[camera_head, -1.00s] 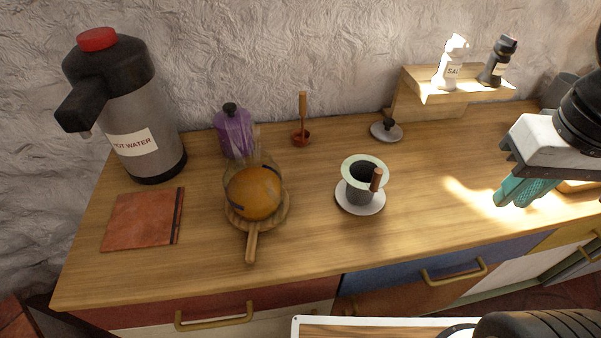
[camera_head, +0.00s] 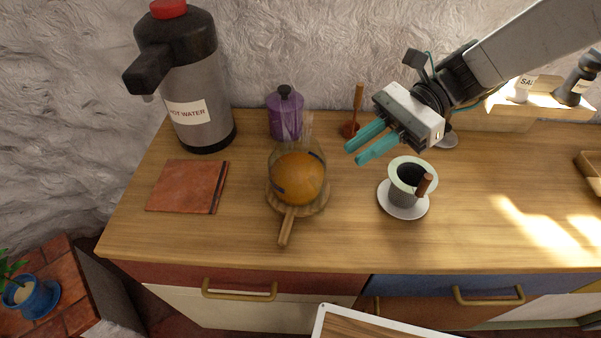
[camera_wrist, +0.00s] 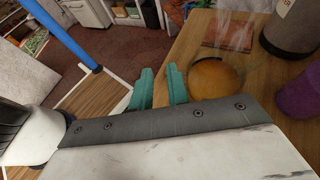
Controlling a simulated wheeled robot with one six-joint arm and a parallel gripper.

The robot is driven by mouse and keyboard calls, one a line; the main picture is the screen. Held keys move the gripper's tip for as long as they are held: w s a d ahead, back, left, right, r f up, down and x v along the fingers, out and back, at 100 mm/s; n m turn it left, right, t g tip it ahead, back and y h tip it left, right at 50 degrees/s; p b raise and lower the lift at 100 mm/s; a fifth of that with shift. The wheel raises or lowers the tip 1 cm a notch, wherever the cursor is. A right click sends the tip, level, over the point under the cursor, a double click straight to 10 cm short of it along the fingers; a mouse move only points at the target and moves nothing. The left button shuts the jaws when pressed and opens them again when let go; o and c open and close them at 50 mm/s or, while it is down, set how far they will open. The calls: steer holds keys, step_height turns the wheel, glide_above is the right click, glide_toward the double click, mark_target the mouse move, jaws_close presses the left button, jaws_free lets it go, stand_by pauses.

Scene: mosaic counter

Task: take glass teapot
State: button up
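The glass teapot (camera_head: 297,172) is a clear vessel with an orange body of contents, and it stands on a round wooden board (camera_head: 285,228) with a handle pointing to the front. My gripper (camera_head: 354,154) is above the counter, to the right of the teapot and apart from it. Its two teal fingers are spread with nothing between them. In the wrist view the teapot's orange part (camera_wrist: 213,78) shows just right of the open fingers (camera_wrist: 160,72). The teapot's clear outline is faint there.
A cup with a dripper (camera_head: 409,176) sits on a saucer below my gripper. A hot water dispenser (camera_head: 190,90) and red-brown folder (camera_head: 187,186) are at left. The front right counter is clear.

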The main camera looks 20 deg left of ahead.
glide_toward(322, 212)
steer(key=s+a, duration=0.1)
steer(key=a, duration=0.1)
steer(key=x, duration=0.4)
steer(key=r+x, duration=0.1)
steer(key=x, duration=0.2)
steer(key=shift+s+a, duration=0.1)
jaws_close()
